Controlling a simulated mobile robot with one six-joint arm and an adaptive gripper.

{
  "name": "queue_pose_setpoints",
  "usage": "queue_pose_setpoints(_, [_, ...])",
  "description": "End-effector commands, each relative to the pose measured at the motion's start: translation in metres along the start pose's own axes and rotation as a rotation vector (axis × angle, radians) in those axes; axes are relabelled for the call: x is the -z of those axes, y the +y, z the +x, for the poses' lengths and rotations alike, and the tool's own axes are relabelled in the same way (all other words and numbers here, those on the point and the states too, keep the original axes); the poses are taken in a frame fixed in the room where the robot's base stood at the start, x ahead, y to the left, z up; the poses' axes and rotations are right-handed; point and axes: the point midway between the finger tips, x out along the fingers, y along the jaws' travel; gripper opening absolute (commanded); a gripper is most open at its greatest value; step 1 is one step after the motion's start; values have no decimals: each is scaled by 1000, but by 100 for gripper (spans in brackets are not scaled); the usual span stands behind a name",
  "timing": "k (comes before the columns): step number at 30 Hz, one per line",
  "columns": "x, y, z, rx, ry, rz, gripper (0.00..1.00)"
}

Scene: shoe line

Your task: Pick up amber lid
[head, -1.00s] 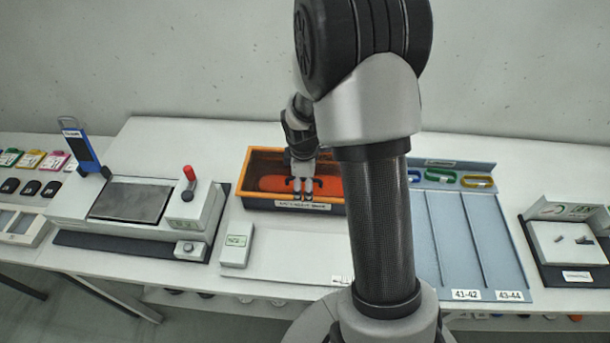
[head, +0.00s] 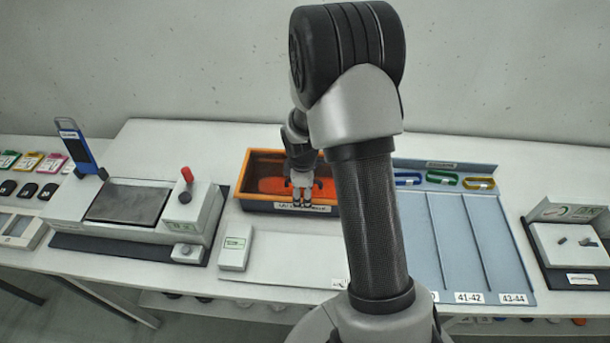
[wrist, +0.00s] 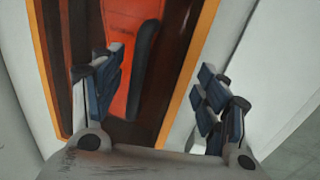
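No piece stands out clearly as the amber lid. An orange piece (head: 272,185) lies inside a dark bin with an amber-orange rim (head: 250,160). In the wrist view the orange piece (wrist: 122,50) is flat with faint lettering, and a black strip (wrist: 142,65) lies along its right side. My gripper (head: 302,199) hangs over the front part of the bin, near its label. In the wrist view my fingers (wrist: 157,68) are apart with nothing between them, and the amber rim (wrist: 182,104) passes below the gap. I cannot tell their height above it.
A machine with a dark screen (head: 128,203) stands left of the bin, with a red-topped lever (head: 187,175). A small white box (head: 236,248) stands in front of the bin. A blue-grey sloped rack (head: 450,235) with coloured loops is to the right. The wall is behind.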

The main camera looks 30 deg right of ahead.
Motion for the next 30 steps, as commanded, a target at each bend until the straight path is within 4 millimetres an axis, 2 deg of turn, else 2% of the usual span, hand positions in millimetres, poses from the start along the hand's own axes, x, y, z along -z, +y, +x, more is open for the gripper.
queue_pose_setpoints(2, [0, 0, 0, 0, 0, 0, 59])
queue_pose_setpoints(27, [0, 0, 0, -1, 1, 0, 3])
queue_pose_setpoints(30, [0, 0, 0, -1, 1, 0, 0])
